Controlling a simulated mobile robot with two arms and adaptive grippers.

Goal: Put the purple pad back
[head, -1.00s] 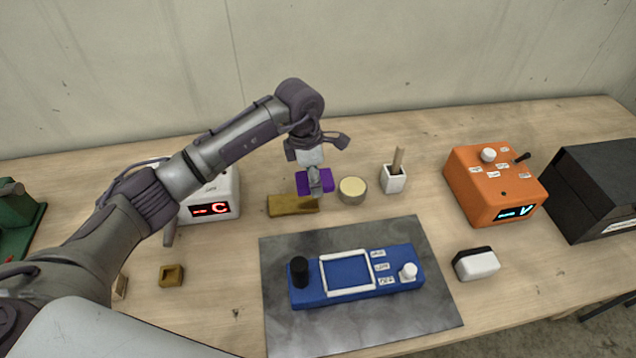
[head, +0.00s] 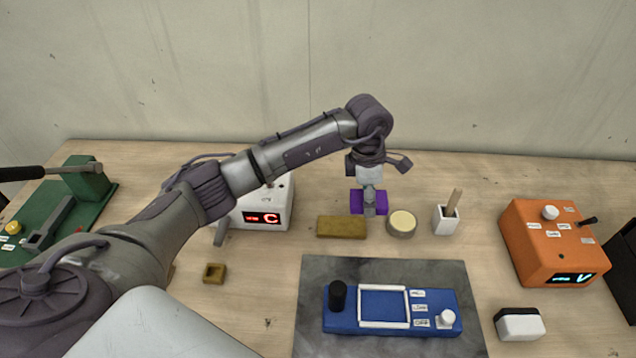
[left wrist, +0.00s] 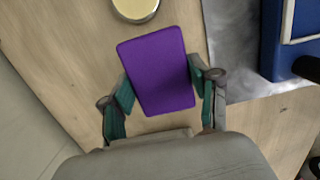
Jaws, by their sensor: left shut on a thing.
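The purple pad (head: 358,203) is a flat rectangular block near the back of the wooden table. My left gripper (head: 369,206) points down and is shut on it. In the left wrist view the purple pad (left wrist: 157,70) sits between the two fingers of the left gripper (left wrist: 163,86), with its broad face showing. In the head view the pad appears behind and between a mustard-coloured block (head: 341,227) and a round tin with a cream top (head: 401,223). Whether the pad touches the table is unclear. My right gripper is not in view.
A white cup with a wooden stick (head: 446,219) stands right of the tin. A blue panel device (head: 385,308) lies on a grey mat (head: 312,280). An orange box (head: 550,243), a white device (head: 262,210), a small brown block (head: 214,273) and an eraser-like block (head: 519,324) stand around.

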